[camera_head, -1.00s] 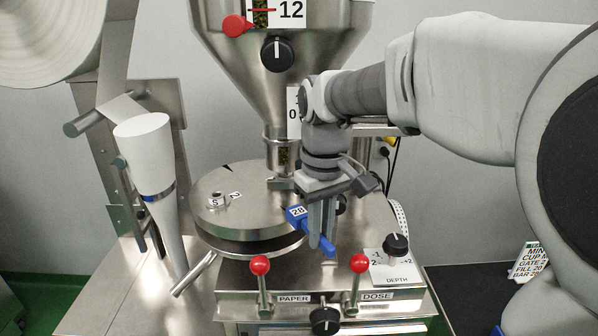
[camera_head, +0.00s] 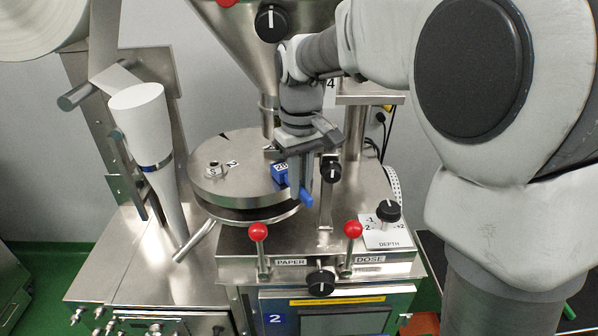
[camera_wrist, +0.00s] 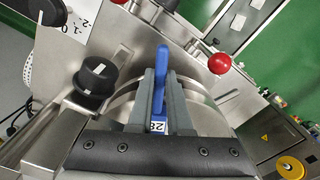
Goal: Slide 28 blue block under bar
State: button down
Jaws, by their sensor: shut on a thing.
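The blue block marked 28 (camera_head: 281,174) is held by my gripper (camera_head: 299,193), beside the right edge of the round steel turntable (camera_head: 215,190). Its narrow blue tongue sticks out below and to the right of the fingers. In the wrist view my gripper (camera_wrist: 160,95) is shut on the block, whose blue tongue (camera_wrist: 161,62) points away between the fingers and whose 28 label (camera_wrist: 158,127) shows near the palm. A steel upright with a black knob (camera_head: 331,170) stands just right of the gripper. I cannot tell which part is the bar, or whether the block touches anything.
Red-balled levers marked PAPER (camera_head: 258,232) and DOSE (camera_head: 353,230) stand in front. The DEPTH knob (camera_head: 388,211) is at the right. The steel hopper (camera_head: 262,60) hangs close behind my gripper. A white paper cone (camera_head: 150,140) stands left of the turntable.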

jog(key=c, duration=0.8)
grip_release()
